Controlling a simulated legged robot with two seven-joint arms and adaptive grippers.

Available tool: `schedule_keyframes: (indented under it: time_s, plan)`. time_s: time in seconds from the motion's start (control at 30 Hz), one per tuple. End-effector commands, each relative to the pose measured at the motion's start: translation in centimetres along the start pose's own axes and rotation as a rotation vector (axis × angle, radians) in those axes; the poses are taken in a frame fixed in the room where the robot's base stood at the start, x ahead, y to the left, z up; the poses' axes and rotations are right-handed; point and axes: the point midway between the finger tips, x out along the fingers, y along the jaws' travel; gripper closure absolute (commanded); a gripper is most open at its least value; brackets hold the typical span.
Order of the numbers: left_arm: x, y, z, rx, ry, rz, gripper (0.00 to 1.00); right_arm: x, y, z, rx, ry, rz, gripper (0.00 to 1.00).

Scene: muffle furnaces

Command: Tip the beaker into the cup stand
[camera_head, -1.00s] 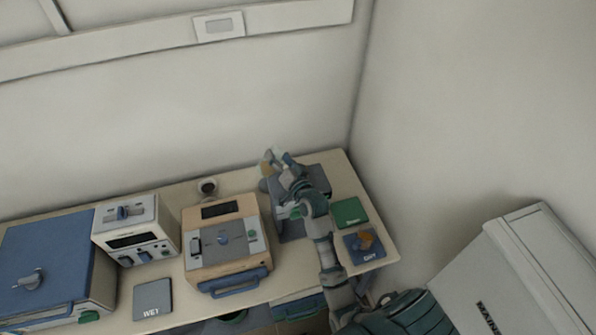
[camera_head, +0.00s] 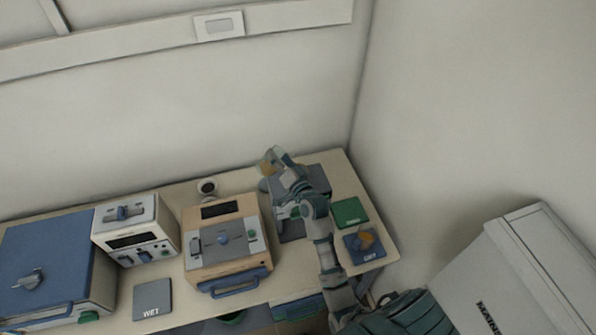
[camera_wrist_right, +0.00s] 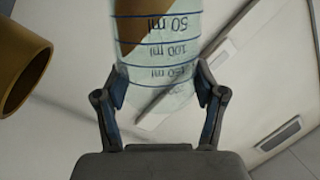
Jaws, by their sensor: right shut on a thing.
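My right gripper (camera_head: 284,168) is over the back right of the bench, and its arm comes in from the lower right. In the right wrist view its fingers (camera_wrist_right: 161,82) are shut on the clear beaker (camera_wrist_right: 158,95), whose blue volume marks read upside down. A brown shape shows through the beaker at the top of that view. A gold-brown open tube (camera_wrist_right: 24,65) is apart at the left. In the head view an orange-brown piece (camera_head: 266,168) shows beside the gripper; I cannot tell whether it belongs to the cup stand. My left gripper is out of view.
A beige furnace (camera_head: 228,240), a white control box (camera_head: 135,232) and a blue furnace (camera_head: 45,255) stand to the left. A green mat (camera_head: 349,212), a blue mat (camera_head: 363,255) with an orange-brown item (camera_head: 366,238), and a WET mat (camera_head: 152,299) lie on the bench.

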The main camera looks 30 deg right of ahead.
Motion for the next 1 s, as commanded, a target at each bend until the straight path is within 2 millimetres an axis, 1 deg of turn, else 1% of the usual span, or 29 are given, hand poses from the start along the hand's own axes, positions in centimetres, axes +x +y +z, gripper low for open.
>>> schedule_keyframes:
  time_s: [0.1, 0.47, 0.7, 1.0]
  plan:
    - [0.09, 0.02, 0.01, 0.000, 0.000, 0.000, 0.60, -0.04, 0.19, 0.02, 0.034, 0.009, -0.005, 0.96]
    - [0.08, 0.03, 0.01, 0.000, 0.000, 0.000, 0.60, -0.04, 0.17, -0.01, 0.035, 0.010, -0.005, 0.96]
    - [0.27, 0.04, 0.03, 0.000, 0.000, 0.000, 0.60, -0.12, 0.58, 0.07, 0.100, 0.024, -0.014, 0.96]
    - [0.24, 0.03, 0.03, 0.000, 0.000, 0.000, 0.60, -0.12, 0.52, 0.01, 0.101, 0.025, -0.015, 0.96]
